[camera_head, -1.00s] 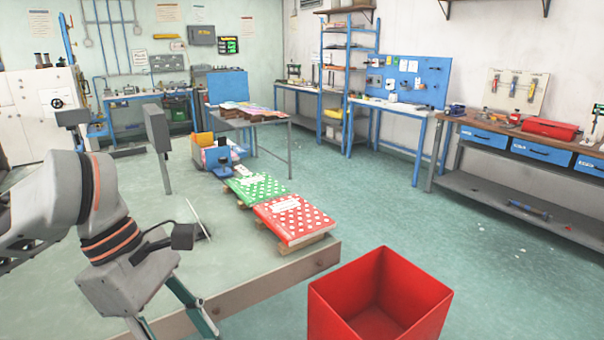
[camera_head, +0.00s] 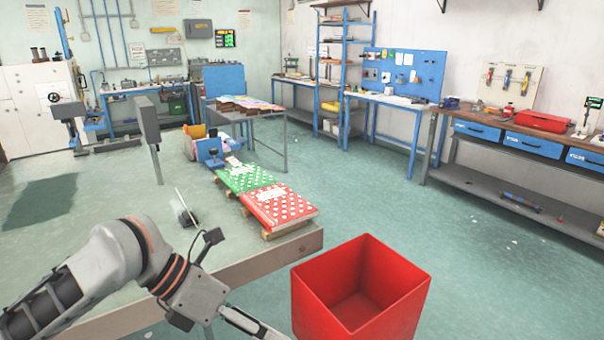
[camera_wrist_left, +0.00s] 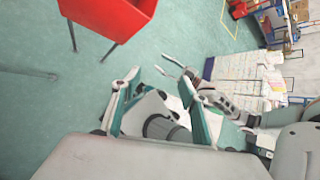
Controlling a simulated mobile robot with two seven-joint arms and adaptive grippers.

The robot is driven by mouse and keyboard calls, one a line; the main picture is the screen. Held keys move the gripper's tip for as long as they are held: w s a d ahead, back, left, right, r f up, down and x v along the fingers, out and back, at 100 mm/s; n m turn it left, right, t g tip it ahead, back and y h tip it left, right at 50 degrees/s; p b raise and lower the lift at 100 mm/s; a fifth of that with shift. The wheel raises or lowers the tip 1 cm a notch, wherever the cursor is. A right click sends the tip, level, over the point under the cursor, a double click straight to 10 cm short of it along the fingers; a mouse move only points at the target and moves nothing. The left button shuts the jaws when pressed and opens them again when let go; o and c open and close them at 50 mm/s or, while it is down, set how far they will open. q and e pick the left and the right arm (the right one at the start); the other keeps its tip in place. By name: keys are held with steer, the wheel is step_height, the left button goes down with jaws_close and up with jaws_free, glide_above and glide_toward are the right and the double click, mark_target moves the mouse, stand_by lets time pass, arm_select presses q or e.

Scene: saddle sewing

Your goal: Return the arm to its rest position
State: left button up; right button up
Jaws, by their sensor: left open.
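My left arm (camera_head: 120,255) comes in from the lower left of the head view and reaches low along the front edge of the work table. Its gripper is mostly cut off by the bottom edge there, left of the red bin. In the left wrist view my left gripper (camera_wrist_left: 160,88) has its two teal-edged fingers spread apart, with no object held between them. Another grey arm, seemingly my right one, shows at the right of the wrist view, with thin light tips too small to read.
A red open bin (camera_head: 361,285) stands in front of the table (camera_head: 270,257).

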arm_select(q)
steer(key=w+d+f+n+t+h, duration=0.3)
steer(key=w+f+n, duration=0.45)
steer(key=n, duration=0.65)
steer(key=s+a+f+n+t+y, duration=0.2)
steer(key=a+f+n, duration=0.3)
steer(key=f+n, duration=0.4)
steer(key=s+a+f+n+t+y, duration=0.2)
steer(key=a+f+n+t+y, duration=0.1)
steer(key=f+n, duration=0.6)
steer(key=shift+s+a+f+n+t+y, duration=0.25)
steer(key=shift+a+f+n+t+y, duration=0.05)
steer(key=shift+a+t, duration=0.6)
steer(key=s+a+f+n+y, duration=0.1)
steer(key=s+a+f+n, duration=0.1)
steer(key=s, duration=0.1)
steer(key=s+a+f+n+y, duration=0.1)
steer(key=s+a+f+n, duration=0.1)
steer(key=s+f, duration=0.1)
steer(key=s+a+f+n+y, duration=0.1)
steer(key=s+a+f+n, duration=0.2)
steer(key=s, duration=0.1)
steer(key=shift+c, duration=0.4)
